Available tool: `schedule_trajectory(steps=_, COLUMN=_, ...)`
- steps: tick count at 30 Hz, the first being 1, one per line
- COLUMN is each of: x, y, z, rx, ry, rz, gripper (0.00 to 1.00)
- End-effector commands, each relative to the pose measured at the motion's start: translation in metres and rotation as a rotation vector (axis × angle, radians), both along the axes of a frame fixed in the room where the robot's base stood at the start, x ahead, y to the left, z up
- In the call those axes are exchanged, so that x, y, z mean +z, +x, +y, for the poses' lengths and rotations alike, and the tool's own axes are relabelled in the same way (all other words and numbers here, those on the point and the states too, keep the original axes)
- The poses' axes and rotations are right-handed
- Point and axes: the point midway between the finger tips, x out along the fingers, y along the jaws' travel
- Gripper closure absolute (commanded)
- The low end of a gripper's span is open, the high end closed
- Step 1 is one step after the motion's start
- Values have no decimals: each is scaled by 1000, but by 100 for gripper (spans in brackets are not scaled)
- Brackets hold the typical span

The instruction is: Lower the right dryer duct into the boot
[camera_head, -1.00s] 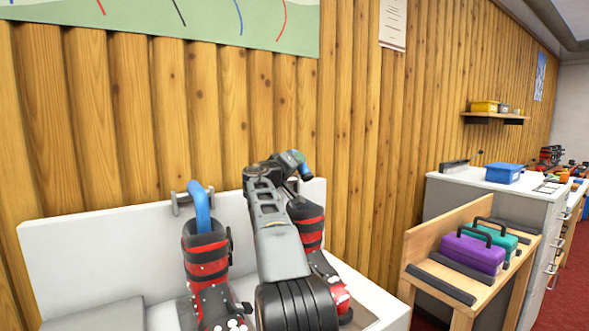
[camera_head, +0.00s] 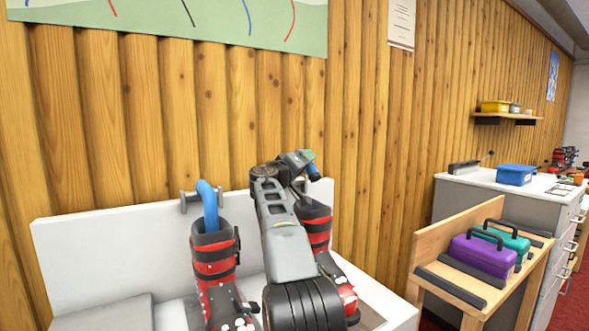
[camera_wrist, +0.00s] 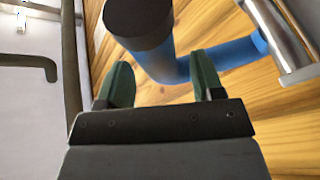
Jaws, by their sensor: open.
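Two red and black ski boots stand on a white bench, the left boot (camera_head: 214,262) in clear view and the right boot (camera_head: 318,232) partly behind my arm. A blue left duct (camera_head: 207,203) bends down into the left boot. The blue right duct (camera_head: 315,172) shows as a small piece at my gripper (camera_head: 307,158), above the right boot. In the wrist view the right duct (camera_wrist: 225,62) is a bent blue tube with a dark end, lying beyond and between the green fingertips of my open gripper (camera_wrist: 160,80). I cannot tell whether they touch it.
A metal bracket (camera_wrist: 278,42) sits beside the right duct in the wrist view. A wooden wall (camera_head: 370,150) rises right behind the bench (camera_head: 100,255). To the right, a wooden stand (camera_head: 430,265) holds a purple case (camera_head: 480,258) and a teal case (camera_head: 517,245).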

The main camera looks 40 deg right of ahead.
Motion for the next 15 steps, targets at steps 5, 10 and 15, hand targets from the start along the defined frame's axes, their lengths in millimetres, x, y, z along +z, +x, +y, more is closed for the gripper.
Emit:
schedule_trajectory(steps=5, x=-6, y=-7, z=26, rx=4, ry=-2, rz=-2, gripper=39)
schedule_trajectory(steps=10, x=-10, y=-16, z=61, rx=4, ry=-1, rz=-1, gripper=39)
schedule_trajectory(steps=15, x=-14, y=-25, z=91, rx=4, ry=0, rz=1, gripper=39)
